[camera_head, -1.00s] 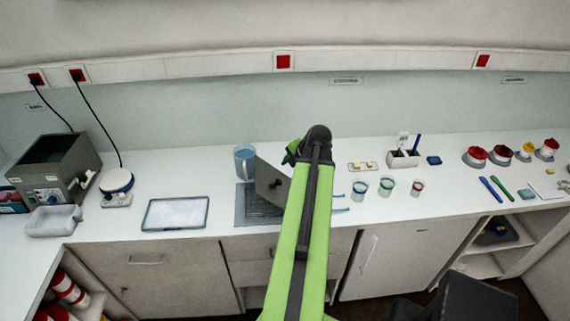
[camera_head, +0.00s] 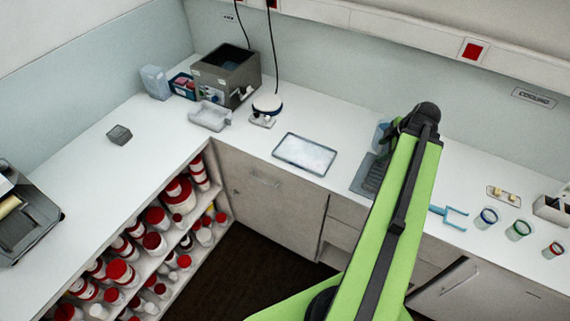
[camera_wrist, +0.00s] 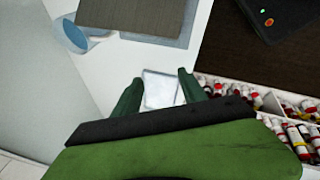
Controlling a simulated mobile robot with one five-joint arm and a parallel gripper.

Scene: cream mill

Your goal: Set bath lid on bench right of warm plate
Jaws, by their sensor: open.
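The bath lid looks like a grey-brown flat panel (camera_wrist: 130,12) at the top of the wrist view, over the light blue-grey rack (camera_wrist: 172,38). The warm plate is probably the round white device with a blue rim (camera_head: 267,104), with a cord, right of the grey open-topped bath (camera_head: 222,82). My gripper (camera_wrist: 160,76) is open, its two green fingers apart with nothing held between them. The panel lies beyond the fingers, apart from them. In the head view the fingers are mostly hidden behind my arm's end.
A framed pale tray (camera_head: 305,154) lies right of the round device, with a narrow clear strip of bench between. A blue mug (camera_wrist: 70,36) stands by the rack. Shelves of red-lidded jars (camera_head: 122,272) are below.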

